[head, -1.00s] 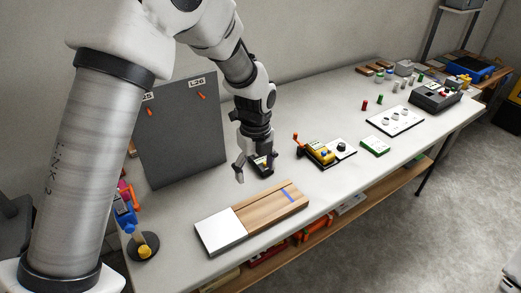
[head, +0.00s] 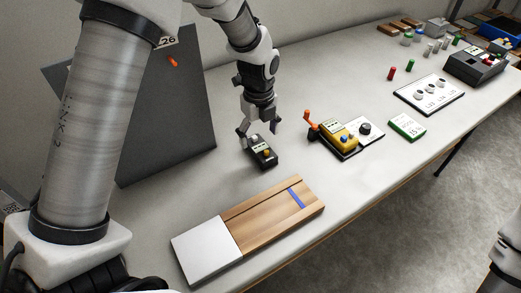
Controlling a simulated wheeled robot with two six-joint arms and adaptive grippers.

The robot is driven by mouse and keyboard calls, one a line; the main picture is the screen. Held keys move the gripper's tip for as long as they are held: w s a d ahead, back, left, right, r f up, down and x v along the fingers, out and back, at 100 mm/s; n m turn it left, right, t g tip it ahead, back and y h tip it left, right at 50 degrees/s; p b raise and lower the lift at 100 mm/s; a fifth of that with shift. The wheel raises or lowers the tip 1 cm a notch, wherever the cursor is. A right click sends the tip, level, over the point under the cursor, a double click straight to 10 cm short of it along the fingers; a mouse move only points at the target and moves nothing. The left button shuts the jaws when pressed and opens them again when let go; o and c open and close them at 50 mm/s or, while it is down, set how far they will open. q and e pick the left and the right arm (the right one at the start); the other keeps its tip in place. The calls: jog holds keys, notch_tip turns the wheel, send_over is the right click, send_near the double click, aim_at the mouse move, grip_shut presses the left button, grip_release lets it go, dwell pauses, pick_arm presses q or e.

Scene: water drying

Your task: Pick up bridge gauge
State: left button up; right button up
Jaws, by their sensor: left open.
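A small black instrument (head: 262,157) with a pale display and an orange knob lies on the bench below my left gripper; it looks like the bridge gauge, though its label is too small to read. My left gripper (head: 259,131) points down just above and behind this gauge, open and empty, with one finger to each side of its back end. I cannot tell whether a fingertip touches it. My right gripper is out of view; only part of my right arm shows at the lower right edge.
A wooden board with a white panel (head: 205,246) lies in front of the gauge. A yellow device (head: 338,134) with an orange lever stands to its right, beside a white plate with a black knob (head: 364,129). A dark upright panel (head: 160,130) stands at left. Bare bench surrounds the gauge.

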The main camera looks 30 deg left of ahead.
aim_at(260, 148)
pick_arm(q)
jog(key=f, duration=0.4)
jog(key=shift+w+d+f, duration=0.1)
jog(key=shift+w+f, duration=0.1)
jog(key=shift+f, duration=0.2)
jog(key=shift+s+r, duration=0.1)
jog(key=c, duration=1.4)
